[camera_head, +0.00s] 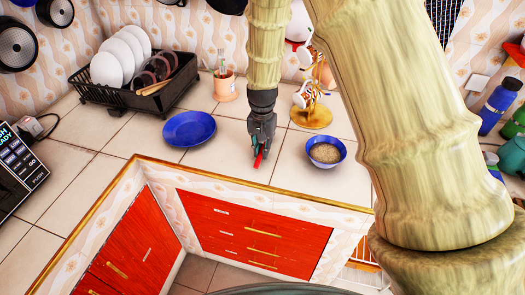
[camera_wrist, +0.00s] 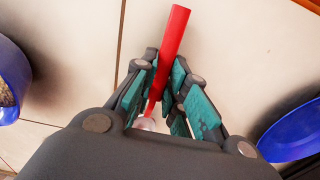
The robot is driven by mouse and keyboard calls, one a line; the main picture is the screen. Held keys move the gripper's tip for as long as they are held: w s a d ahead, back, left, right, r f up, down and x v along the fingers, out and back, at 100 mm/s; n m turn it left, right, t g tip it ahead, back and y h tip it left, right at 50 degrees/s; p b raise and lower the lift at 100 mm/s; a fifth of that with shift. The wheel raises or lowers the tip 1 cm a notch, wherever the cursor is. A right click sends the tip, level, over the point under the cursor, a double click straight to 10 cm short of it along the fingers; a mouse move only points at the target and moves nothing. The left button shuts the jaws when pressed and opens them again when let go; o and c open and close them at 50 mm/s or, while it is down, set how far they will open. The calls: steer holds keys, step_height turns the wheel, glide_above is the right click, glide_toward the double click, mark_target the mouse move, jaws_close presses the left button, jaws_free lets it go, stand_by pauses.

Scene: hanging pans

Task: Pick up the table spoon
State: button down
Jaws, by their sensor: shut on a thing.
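The table spoon (camera_wrist: 171,50) has a red handle and a pale end low between my fingers in the wrist view. My gripper (camera_wrist: 166,85) is shut on it, with teal finger pads on both sides of the handle. In the head view my gripper (camera_head: 261,140) points down over the tiled counter, and a short red part of the spoon (camera_head: 258,158) shows below the fingertips. I cannot tell whether the spoon touches the counter. The rest of it is hidden by the fingers.
A blue plate (camera_head: 189,129) lies left of my gripper, and a blue bowl of grain (camera_head: 326,153) stands right. Behind are a black dish rack (camera_head: 125,93), a utensil cup (camera_head: 226,87) and a gold mug stand (camera_head: 312,117). The counter's front edge (camera_head: 270,188) is close.

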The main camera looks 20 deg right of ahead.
steer(key=shift+s+a+r+b, duration=0.1)
steer(key=shift+s+r+b, duration=0.2)
steer(key=shift+r, duration=0.25)
steer(key=shift+s+a+r+b, duration=0.15)
steer(key=shift+r+b, duration=0.15)
steer(key=shift+r, duration=0.2)
steer(key=s+a+r+b, duration=0.1)
steer(key=s+a, duration=0.1)
steer(key=s, duration=0.5)
steer(key=s+a+b, duration=0.2)
steer(key=s, duration=0.5)
steer(key=shift+s+a+r, duration=0.15)
steer(key=shift+a+r, duration=0.15)
steer(key=shift+r, duration=0.05)
